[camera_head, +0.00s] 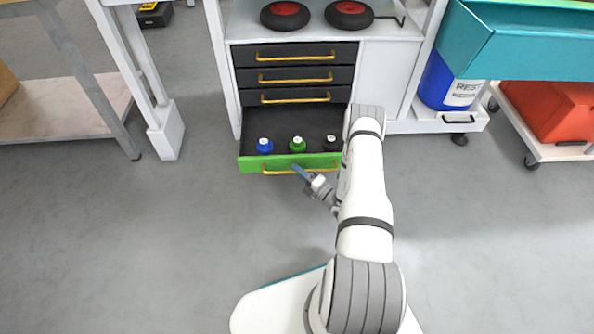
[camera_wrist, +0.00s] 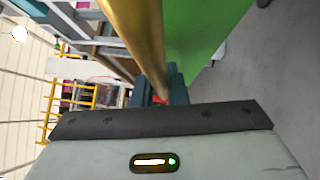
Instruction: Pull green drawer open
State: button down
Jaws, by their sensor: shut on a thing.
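The green drawer (camera_head: 247,165) is the lowest in the white cabinet and stands pulled out, with its dark inside showing. Its green front fills the upper middle of the wrist view (camera_wrist: 205,35). Its yellow handle (camera_head: 275,172) runs along the front, and the handle bar (camera_wrist: 136,35) passes between my jaws in the wrist view. My gripper (camera_head: 300,172) is at the handle, shut on it; in the wrist view the dark fingers (camera_wrist: 160,92) sit on either side of the bar. Blue (camera_head: 264,146), green (camera_head: 297,144) and black (camera_head: 331,142) round items sit inside the drawer.
Three dark drawers (camera_head: 295,77) above are shut. Two black and red reels (camera_head: 286,14) lie on the cabinet's shelf. A blue bin (camera_head: 447,85) and a red container (camera_head: 552,108) stand at right, a metal table (camera_head: 85,105) at left. The floor (camera_head: 170,230) in front is clear.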

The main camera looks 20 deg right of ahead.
jog(key=shift+d, duration=0.25)
jog(key=c, duration=1.7)
grip_release()
jog(key=shift+f, duration=0.1)
jog(key=shift+o, duration=1.2)
jog(key=shift+a, duration=0.2)
jog(key=p+v, duration=0.2)
jog(key=v, duration=0.6)
